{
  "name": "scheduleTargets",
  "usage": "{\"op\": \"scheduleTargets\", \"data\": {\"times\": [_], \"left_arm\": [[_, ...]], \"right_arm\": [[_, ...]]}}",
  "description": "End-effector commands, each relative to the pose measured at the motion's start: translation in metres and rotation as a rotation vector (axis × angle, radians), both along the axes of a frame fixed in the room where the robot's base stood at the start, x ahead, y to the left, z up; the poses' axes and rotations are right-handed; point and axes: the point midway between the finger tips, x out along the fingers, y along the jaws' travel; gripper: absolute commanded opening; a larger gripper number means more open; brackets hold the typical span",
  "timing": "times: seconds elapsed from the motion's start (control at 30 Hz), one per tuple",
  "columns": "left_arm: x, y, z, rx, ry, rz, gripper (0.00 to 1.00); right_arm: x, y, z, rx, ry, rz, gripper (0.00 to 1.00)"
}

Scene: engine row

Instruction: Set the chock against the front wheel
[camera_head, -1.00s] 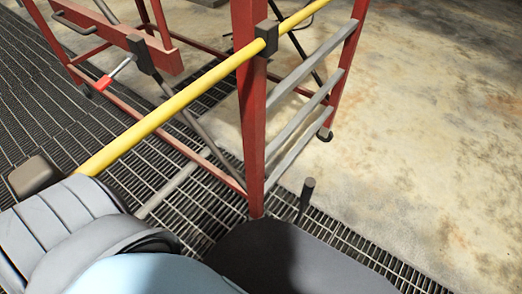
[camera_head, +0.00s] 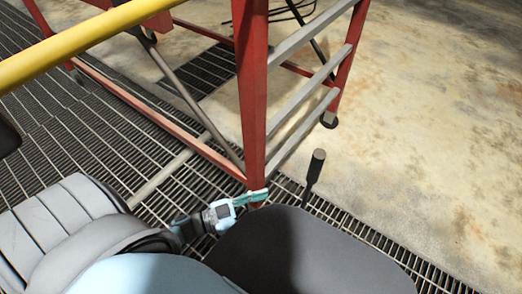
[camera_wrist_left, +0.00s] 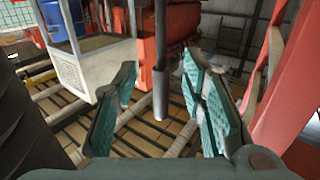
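My left gripper (camera_head: 245,202) shows in the head view just above the dark grey surface at the bottom, in front of the foot of a red post. The left wrist view shows its green-padded fingers (camera_wrist_left: 162,128) spread open and empty. A black upright handle (camera_head: 316,168) stands to the right of the gripper, clear of its tips. In the wrist view a dark rod with a grey end (camera_wrist_left: 160,95) appears between the fingers; I cannot tell whether it is that handle. I cannot make out the chock or the front wheel. My right gripper is not in view.
A red frame (camera_head: 252,95) with grey rails (camera_head: 312,85) stands beyond the gripper, and a yellow bar (camera_head: 75,48) crosses the upper left. Metal grating (camera_head: 60,130) covers the left floor. Bare concrete (camera_head: 430,120) lies open at right.

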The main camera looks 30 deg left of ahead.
Motion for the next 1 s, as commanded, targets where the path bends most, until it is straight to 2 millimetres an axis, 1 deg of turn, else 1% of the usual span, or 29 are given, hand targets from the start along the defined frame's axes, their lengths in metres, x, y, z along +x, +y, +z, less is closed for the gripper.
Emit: {"op": "scheduleTargets", "data": {"times": [0.33, 0.47, 0.57, 0.8, 1.0], "left_arm": [[0.001, 0.000, 0.000, 0.001, 0.001, 0.004, 0.38], [0.006, -0.004, -0.001, -0.001, -0.001, 0.004, 0.38], [0.016, -0.011, -0.001, -0.001, -0.001, 0.005, 0.38], [0.053, -0.039, -0.001, 0.000, -0.004, 0.005, 0.38], [0.084, -0.064, -0.002, 0.000, -0.002, 0.006, 0.38]], "right_arm": [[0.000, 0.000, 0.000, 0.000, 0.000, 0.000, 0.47], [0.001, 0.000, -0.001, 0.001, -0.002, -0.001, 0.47], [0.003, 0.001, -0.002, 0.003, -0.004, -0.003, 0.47], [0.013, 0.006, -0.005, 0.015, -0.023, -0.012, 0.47], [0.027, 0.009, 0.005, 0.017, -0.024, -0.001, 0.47]]}}
